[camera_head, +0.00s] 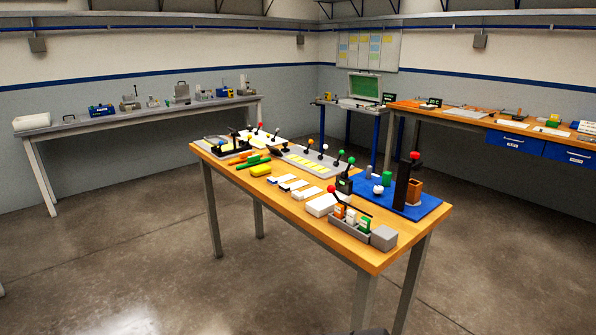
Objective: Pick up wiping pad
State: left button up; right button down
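I cannot tell for sure which item is the wiping pad. A small yellow block (261,170) lies near the front left edge of the wooden table (335,238). Several flat white pieces, some with dark or blue edges, lie in a row to its right, among them one white piece (293,184). A larger white block (322,205) lies at the right end of that row. Neither of my grippers is in view.
Green and orange sticks (252,161) lie left of the yellow block. A grey tray with small boxes (349,222), a grey cube (384,238), and a blue mat (425,206) with a dark upright stand are on the right. Open floor surrounds the table.

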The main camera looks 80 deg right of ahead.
aim_at(262, 169)
jog(key=l+z, duration=0.15)
jog(key=z, duration=2.2)
jog(key=l+u, duration=0.1)
jog(key=u, duration=2.9)
jog(key=z, duration=3)
